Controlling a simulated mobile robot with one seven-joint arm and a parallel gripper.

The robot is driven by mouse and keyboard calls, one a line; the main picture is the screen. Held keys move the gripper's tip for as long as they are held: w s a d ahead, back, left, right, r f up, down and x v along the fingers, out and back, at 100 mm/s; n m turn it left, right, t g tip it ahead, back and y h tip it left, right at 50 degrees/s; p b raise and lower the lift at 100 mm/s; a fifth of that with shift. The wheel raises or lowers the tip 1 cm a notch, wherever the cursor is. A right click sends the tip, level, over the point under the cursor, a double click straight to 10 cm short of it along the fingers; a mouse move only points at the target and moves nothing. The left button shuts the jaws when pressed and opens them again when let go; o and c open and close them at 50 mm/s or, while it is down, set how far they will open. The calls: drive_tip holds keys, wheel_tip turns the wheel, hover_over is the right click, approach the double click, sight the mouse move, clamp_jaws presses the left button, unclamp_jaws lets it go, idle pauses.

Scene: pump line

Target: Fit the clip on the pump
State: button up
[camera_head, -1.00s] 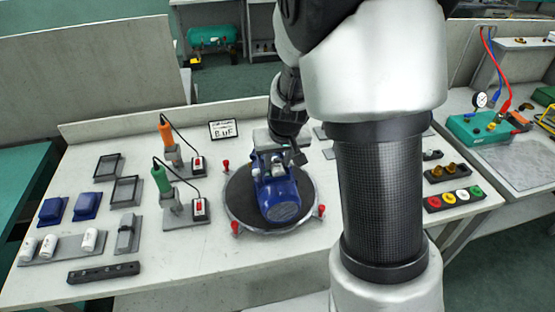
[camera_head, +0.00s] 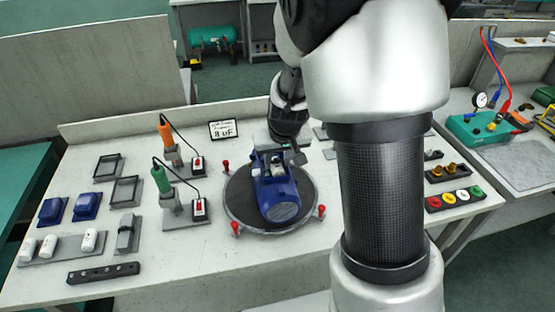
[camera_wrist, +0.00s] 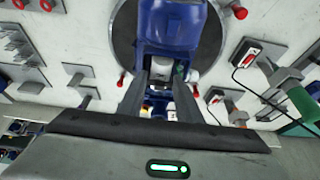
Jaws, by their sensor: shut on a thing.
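The blue pump (camera_head: 280,197) stands on the round dark turntable (camera_head: 239,216) in the middle of the bench. In the wrist view its blue body (camera_wrist: 168,25) is at the top middle, with a whitish part below it between my fingers. My gripper (camera_head: 277,158) is over the pump's far end, its tips down at the pump's open top.
Red knobs stand around the turntable rim. To the left are green-handled (camera_head: 161,178) and orange-handled tools (camera_head: 166,133) with cords and switch boxes, plus blue covers (camera_head: 87,205) and white cylinders (camera_head: 89,240). A sign (camera_head: 222,129) stands behind.

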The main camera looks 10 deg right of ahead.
drive_tip(key=shift+s+f+b, duration=0.15)
drive_tip(key=shift+f+b, duration=0.2)
drive_tip(key=shift+f, duration=0.05)
idle(0.8)
drive_tip(key=shift+w+r, duration=0.2)
drive_tip(key=shift+r, duration=0.05)
idle(0.9)
idle(0.4)
drive_tip(key=o, duration=0.7)
drive_tip(key=shift+o, duration=0.2)
drive_tip(key=o, duration=0.5)
drive_tip(key=shift+o, duration=0.2)
drive_tip(key=shift+r, duration=0.1)
drive_tip(key=shift+p+v, duration=2.35)
drive_tip(key=shift+v, duration=0.65)
